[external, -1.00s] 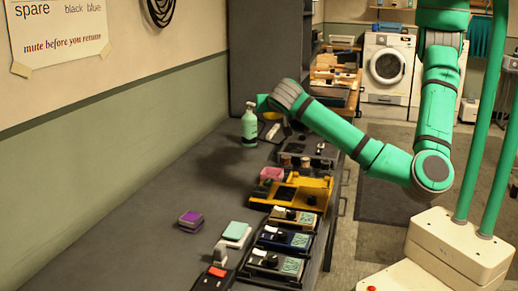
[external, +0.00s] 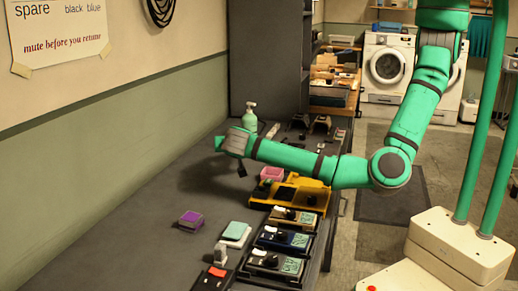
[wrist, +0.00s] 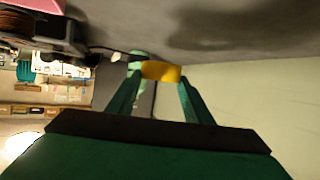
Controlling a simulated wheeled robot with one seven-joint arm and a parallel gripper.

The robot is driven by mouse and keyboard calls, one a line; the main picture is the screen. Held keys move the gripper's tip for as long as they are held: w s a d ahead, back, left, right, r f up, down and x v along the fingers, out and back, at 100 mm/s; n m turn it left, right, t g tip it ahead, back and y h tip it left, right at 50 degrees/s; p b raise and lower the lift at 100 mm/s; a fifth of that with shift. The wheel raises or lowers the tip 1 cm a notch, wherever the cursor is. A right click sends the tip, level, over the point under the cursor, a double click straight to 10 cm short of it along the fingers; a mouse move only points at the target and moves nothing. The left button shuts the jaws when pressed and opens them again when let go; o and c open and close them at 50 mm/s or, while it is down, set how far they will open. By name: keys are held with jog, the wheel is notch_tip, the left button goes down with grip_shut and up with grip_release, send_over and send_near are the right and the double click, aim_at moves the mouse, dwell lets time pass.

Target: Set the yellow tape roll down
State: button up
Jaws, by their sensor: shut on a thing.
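The yellow tape roll (wrist: 160,71) is between the two green fingers of my gripper (wrist: 160,75) in the wrist view, and the gripper is shut on it. In the external view my arm's end is over the dark bench (external: 140,220), left of the pink box. A shadow lies on the bench below it. The roll and the fingertips cannot be made out in the external view. The roll appears held clear of the bench top, but its exact height is unclear.
A green pump bottle (external: 250,117) stands behind my gripper. A purple block (external: 190,220) lies nearer. The bench's left part is clear.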

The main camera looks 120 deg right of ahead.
aim_at(231, 168)
jog(key=shift+w+d+f, duration=0.25)
jog(key=shift+w+f, duration=0.1)
jog(key=shift+f, duration=0.2)
jog(key=shift+w+d+f, duration=0.25)
jog(key=shift+w+f, duration=0.1)
jog(key=shift+f, duration=1.65)
jog(key=o, duration=1)
jog(key=shift+o, duration=0.2)
jog(key=shift+a, duration=0.1)
jog(key=v, duration=1.2)
